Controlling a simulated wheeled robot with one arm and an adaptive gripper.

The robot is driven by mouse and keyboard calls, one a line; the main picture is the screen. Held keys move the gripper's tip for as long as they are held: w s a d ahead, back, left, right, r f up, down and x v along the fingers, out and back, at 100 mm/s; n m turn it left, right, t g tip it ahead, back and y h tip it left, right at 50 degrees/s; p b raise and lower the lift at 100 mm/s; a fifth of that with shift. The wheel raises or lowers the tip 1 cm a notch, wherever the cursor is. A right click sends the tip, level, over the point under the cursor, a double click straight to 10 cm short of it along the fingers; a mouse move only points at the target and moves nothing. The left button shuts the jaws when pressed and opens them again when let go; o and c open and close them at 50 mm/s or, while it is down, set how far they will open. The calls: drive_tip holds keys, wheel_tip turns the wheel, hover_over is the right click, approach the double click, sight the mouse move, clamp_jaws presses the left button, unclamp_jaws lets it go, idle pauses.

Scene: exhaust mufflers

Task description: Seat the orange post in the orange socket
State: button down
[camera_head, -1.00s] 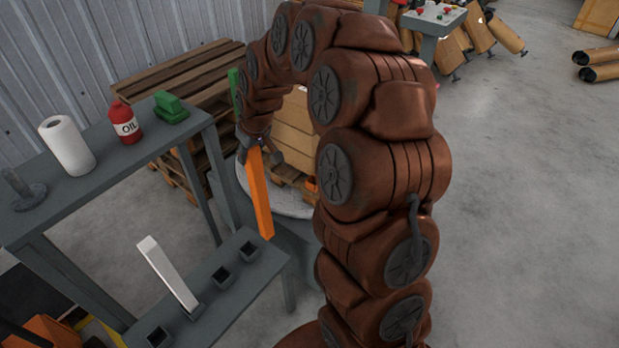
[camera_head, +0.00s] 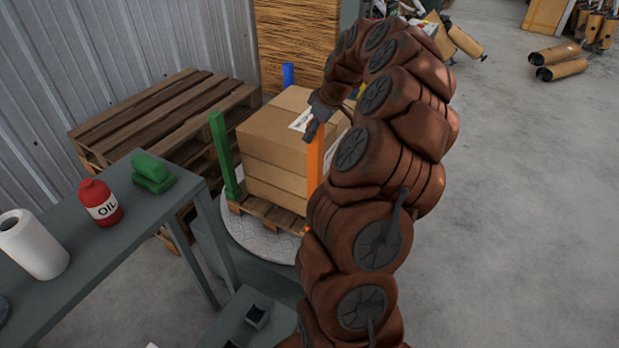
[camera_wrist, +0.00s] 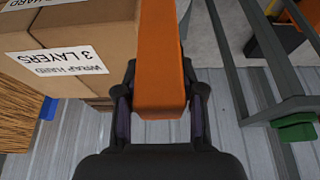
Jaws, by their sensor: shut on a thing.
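The orange post (camera_head: 316,150) is held upright in my gripper (camera_head: 318,112) in the head view, in front of the carton stack's right side. In the wrist view the post (camera_wrist: 160,50) runs away from between the two fingers of my gripper (camera_wrist: 160,103), which touch its sides. A small orange patch (camera_head: 307,230), which looks like the orange socket, shows at the pallet's near corner. The post's lower end is close to it, partly hidden by my arm, so I cannot tell whether they touch.
Cartons (camera_head: 280,140) stand on a small pallet (camera_head: 265,212) over a round plate (camera_head: 250,240). A green post (camera_head: 222,155) and a blue post (camera_head: 288,76) stand at other corners.

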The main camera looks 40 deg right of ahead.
sight(313, 153)
wheel_tip(313, 153, down, 8)
drive_tip(key=p, duration=0.2)
drive_tip(key=shift+p, duration=0.3)
drive_tip(key=c, duration=0.7)
unclamp_jaws()
drive_tip(key=shift+r, duration=0.1)
drive_tip(key=b+v, duration=0.3)
drive_tip(key=v, duration=0.8)
drive_tip(key=shift+s+r+b, duration=0.25)
drive_tip(key=shift+r+b, duration=0.05)
drive_tip(key=shift+b, duration=0.05)
drive_tip(key=s+a+r+g+y, duration=0.1)
drive_tip(key=s+a+r, duration=0.1)
drive_tip(key=a, duration=1.2)
drive_tip(key=s+a+r+g, duration=0.1)
drive_tip(key=a+r, duration=0.1)
drive_tip(key=a, duration=1.1)
drive_tip(key=s+a+f+m+g+h, duration=0.1)
drive_tip(key=s+a, duration=0.4)
drive_tip(key=s, duration=0.6)
drive_tip(key=s+a+f+m+g+h, duration=0.1)
drive_tip(key=s+a, duration=0.5)
drive_tip(key=s, duration=0.6)
wheel_tip(313, 153, down, 3)
drive_tip(key=shift+s+a+f+m+g, duration=0.15)
drive_tip(key=shift+s+m+g, duration=0.2)
drive_tip(key=shift+m+g, duration=0.5)
